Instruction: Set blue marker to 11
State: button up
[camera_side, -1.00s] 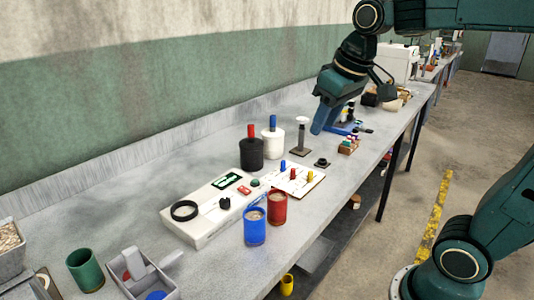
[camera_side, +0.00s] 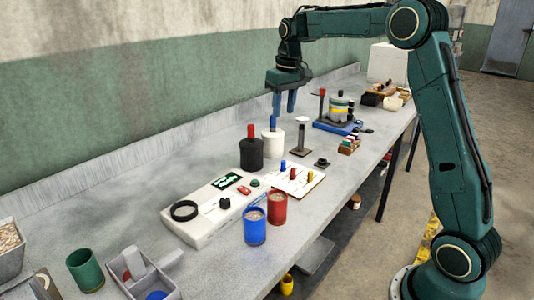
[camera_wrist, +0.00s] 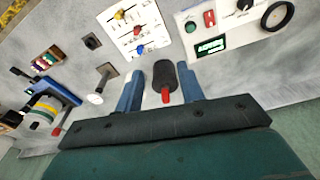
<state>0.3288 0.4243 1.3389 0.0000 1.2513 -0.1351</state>
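The blue marker (camera_side: 283,165) is a small blue peg on the white marker board (camera_side: 316,181). A red marker (camera_side: 293,173) and a yellow marker (camera_side: 311,175) stand on the same board. In the wrist view the blue marker (camera_wrist: 141,49) is on the board's edge nearest my gripper; the scale is too small to read. My gripper (camera_side: 283,110) points down, open and empty, high over the bench near the jars and behind the board. In the wrist view my gripper (camera_wrist: 159,84) has its blue fingers apart, with the black jar seen between them.
A black jar (camera_side: 251,155) with a red handle and a white jar (camera_side: 272,146) with a blue handle stand behind the board. A white control box (camera_side: 202,228), blue cup (camera_side: 255,229) and red cup (camera_side: 277,207) are near it. A stamp-like stand (camera_side: 301,150) is to the right.

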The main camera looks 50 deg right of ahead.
jog(key=g, duration=0.1)
send_over(284, 161)
notch_tip(284, 161, down, 10)
jog(key=shift+a+m, duration=0.1)
jog(key=shift+m, duration=0.3)
jog(key=shift+f, duration=0.1)
jog(key=shift+f, duration=6.8)
grip_shut()
